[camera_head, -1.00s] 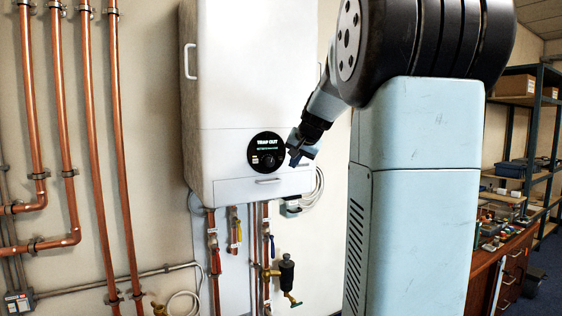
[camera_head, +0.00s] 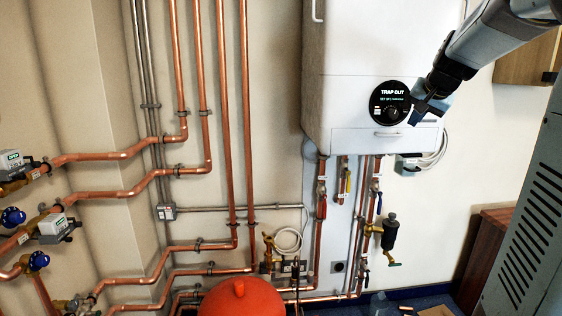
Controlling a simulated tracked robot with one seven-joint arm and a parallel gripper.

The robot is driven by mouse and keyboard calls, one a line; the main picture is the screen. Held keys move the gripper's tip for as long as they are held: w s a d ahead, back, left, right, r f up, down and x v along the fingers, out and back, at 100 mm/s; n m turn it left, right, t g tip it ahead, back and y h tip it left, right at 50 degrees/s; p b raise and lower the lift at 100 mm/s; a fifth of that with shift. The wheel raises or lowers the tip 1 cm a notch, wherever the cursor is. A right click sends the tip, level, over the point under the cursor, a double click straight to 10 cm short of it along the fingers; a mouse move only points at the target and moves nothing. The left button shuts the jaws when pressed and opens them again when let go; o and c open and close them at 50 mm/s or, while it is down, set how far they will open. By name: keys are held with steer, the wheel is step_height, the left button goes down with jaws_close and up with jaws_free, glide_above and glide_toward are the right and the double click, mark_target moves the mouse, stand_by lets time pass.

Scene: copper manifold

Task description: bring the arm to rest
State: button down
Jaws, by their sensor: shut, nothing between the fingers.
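My gripper (camera_head: 421,112) is at the upper right in the head view, at the end of my arm (camera_head: 490,45), which reaches down and left from the top right corner. It is shut and holds nothing. Its fingers show just right of the round black dial (camera_head: 391,102) on the white boiler (camera_head: 345,70). I cannot tell from this view how far the fingers are from the boiler front. The dial's display reads "TRAP OUT".
Copper pipes (camera_head: 228,130) run down the wall at left and centre. Valves (camera_head: 52,228) sit at the far left. A red vessel (camera_head: 241,299) stands at the bottom centre. A black and brass fitting (camera_head: 389,235) hangs below the boiler. A grey vented cabinet (camera_head: 525,235) stands at right.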

steer(key=s+a+f+n+g, duration=0.2)
steer(key=s+a+f+n, duration=0.2)
steer(key=s+a, duration=0.9)
steer(key=s+a+f+n, duration=0.1)
steer(key=s+f, duration=0.3)
steer(key=s, duration=0.4)
steer(key=s+a+f+n+g, duration=0.1)
steer(key=s+a+f+n, duration=0.1)
steer(key=s, duration=0.6)
step_height(320, 180, down, 3)
steer(key=shift+s+a+r, duration=0.1)
steer(key=shift+s+a, duration=0.05)
steer(key=shift+a, duration=0.4)
